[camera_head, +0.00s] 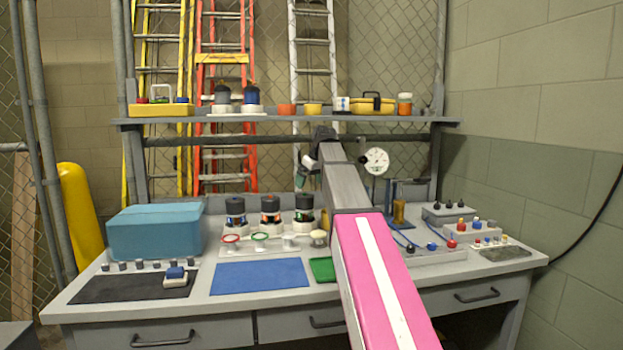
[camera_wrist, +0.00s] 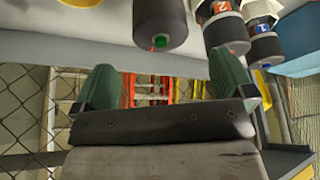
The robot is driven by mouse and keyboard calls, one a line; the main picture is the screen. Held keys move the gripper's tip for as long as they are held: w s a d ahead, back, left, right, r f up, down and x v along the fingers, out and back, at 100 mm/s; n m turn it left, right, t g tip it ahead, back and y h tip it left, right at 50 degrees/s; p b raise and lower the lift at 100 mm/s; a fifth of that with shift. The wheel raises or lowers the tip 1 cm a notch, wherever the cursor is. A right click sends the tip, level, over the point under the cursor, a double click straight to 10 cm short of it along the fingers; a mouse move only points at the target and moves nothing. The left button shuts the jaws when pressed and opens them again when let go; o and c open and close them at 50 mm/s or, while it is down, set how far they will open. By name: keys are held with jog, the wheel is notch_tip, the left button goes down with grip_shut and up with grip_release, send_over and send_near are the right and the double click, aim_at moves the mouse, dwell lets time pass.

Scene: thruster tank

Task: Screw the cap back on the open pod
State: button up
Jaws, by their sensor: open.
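Three dark pods stand in a row at the back of the bench: a left pod (camera_head: 235,211), a middle pod (camera_head: 270,209) and a right pod (camera_head: 304,206). The upside-down wrist view shows pods numbered 1 (camera_wrist: 263,42) and 2 (camera_wrist: 226,30), plus a green-tipped pod (camera_wrist: 160,25). I cannot tell which is open. A front rack (camera_head: 275,249) holds a red ring (camera_head: 231,238), a green ring (camera_head: 260,236), a white piece (camera_head: 289,241) and a cream piece (camera_head: 318,237); which is the cap is unclear. My gripper (camera_wrist: 163,75) is open and empty, its green fingers apart, near the right pod.
A teal box (camera_head: 155,232) stands at the bench's left. A blue mat (camera_head: 260,276) lies clear in front. Connector panels (camera_head: 435,256) crowd the right side. A shelf (camera_head: 290,120) with bins and jars crosses above the bench. My pink arm hides part of the bench.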

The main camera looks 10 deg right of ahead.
aim_at(306, 195)
jog(key=x, duration=0.9)
jog(key=shift+f, duration=0.2)
jog(key=c, duration=0.9)
jog(key=o, duration=0.4)
jog(key=c, duration=0.3)
